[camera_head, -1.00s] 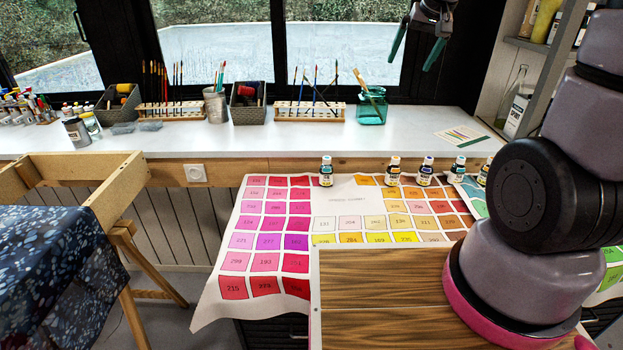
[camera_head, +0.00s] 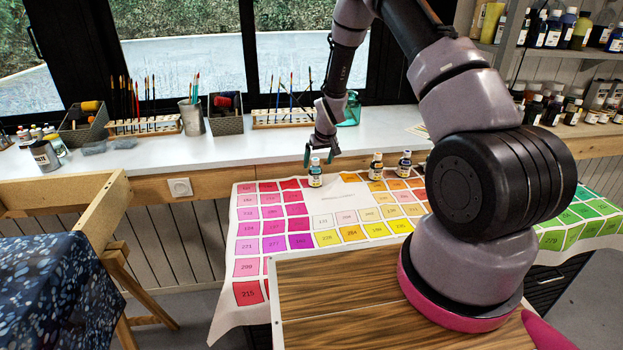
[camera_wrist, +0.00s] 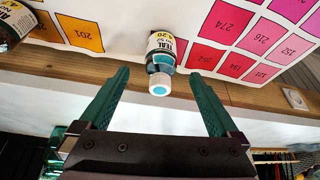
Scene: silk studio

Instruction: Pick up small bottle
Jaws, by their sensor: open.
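My gripper (camera_head: 320,160) is just above and around the bottle's top in the head view. In the wrist view its two green fingers (camera_wrist: 160,92) are spread wide, one on each side of the bottle, with gaps between. It holds nothing.
Two more small bottles (camera_head: 376,166) (camera_head: 404,164) stand to the right on the colour chart (camera_head: 330,202). Behind is the white counter (camera_head: 240,150) with brush racks (camera_head: 145,127), a metal cup (camera_head: 191,118) and a teal glass jar (camera_head: 351,108). A wooden frame (camera_head: 85,205) stands at left.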

